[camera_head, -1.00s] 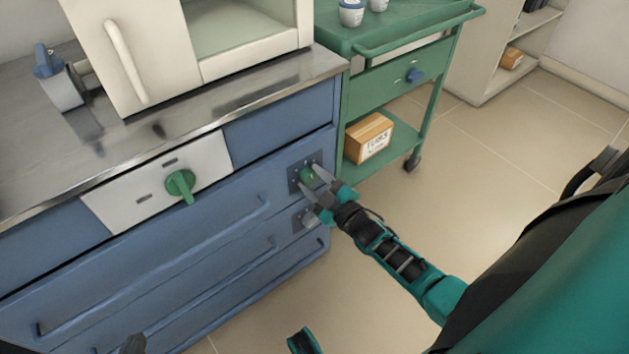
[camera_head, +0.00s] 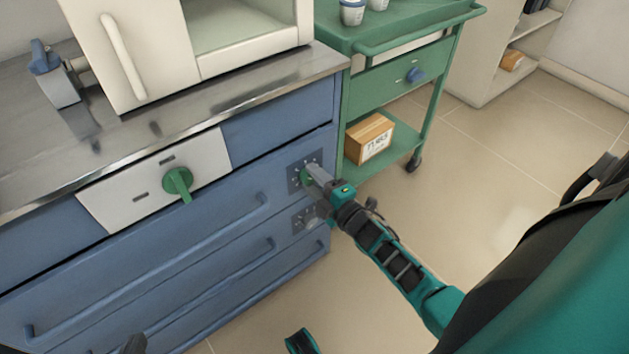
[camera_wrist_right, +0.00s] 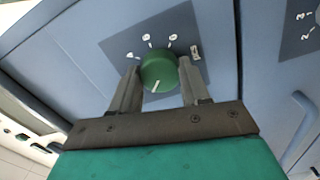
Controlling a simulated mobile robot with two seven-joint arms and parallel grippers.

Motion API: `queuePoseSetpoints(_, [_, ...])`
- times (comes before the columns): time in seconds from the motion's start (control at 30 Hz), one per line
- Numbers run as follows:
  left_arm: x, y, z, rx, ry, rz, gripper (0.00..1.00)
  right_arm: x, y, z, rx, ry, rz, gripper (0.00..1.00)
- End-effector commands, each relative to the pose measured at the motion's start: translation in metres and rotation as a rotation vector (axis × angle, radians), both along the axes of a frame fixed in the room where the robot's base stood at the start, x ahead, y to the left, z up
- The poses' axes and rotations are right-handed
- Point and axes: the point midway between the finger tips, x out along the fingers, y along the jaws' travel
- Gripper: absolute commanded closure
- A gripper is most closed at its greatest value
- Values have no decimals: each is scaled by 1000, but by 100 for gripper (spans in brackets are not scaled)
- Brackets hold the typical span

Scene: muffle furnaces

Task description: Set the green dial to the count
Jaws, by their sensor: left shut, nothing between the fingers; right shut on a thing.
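A round green dial (camera_head: 306,177) sits on a dark plate at the right end of the blue cabinet front. My right gripper (camera_head: 313,176) is shut on it. In the right wrist view the two fingers (camera_wrist_right: 160,72) are at opposite sides of the green dial (camera_wrist_right: 159,62). Its white line points down, toward the gripper. Marks ring the upper part of the plate, too small and tilted to read surely.
A second plate (camera_head: 305,217) lies just below. A green handle (camera_head: 178,182) is on a white panel to the left. Drawer handles (camera_head: 150,297) project from the cabinet. A green cart (camera_head: 343,120) stands close on the right. The floor before the cabinet's right end is open.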

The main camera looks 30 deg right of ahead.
Motion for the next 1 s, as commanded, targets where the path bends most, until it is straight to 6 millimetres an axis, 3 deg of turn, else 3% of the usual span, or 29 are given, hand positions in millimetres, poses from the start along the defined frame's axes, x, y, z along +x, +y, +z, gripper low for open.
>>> queuePoseSetpoints(0.47, [1, -1, 1, -1, -4, -1, 100, 0, 0, 1, -16, -3, 1, 85])
queuePoseSetpoints(0.5, [1, -1, 1, -1, -5, -1, 100, 0, 0, 1, -16, -3, 1, 53])
queuePoseSetpoints(0.77, [1, 0, 2, -1, -6, 0, 100, 0, 0, 0, -15, -2, 1, 29])
queuePoseSetpoints(1.0, [1, 0, 2, 0, -7, -1, 100, -1, 0, 0, -15, -1, 0, 29])
